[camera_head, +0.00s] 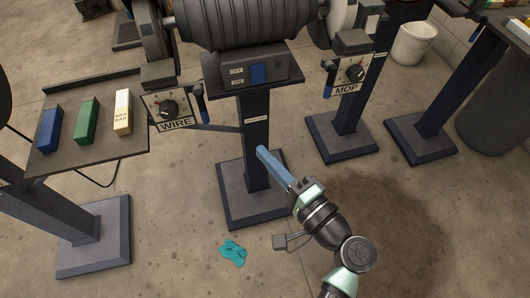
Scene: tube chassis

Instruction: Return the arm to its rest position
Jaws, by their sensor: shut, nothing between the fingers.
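My arm (340,236) reaches up from the bottom edge of the head view, right of centre. Its pale green and dark links lead to my gripper (262,153), which points up and to the left. The long blue-grey fingers lie together, shut with nothing held. The fingertips appear in front of the lower part of the middle machine's post (255,120). I cannot tell how far apart they are in depth.
A grinding machine (245,22) stands on the post, with a switch box (258,70) and WIRE (170,108) and MOP (352,72) dials. Left is a shelf (75,157) with blue, green and white bars. A teal cloth (233,252) lies on the floor near a dark stain (385,215).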

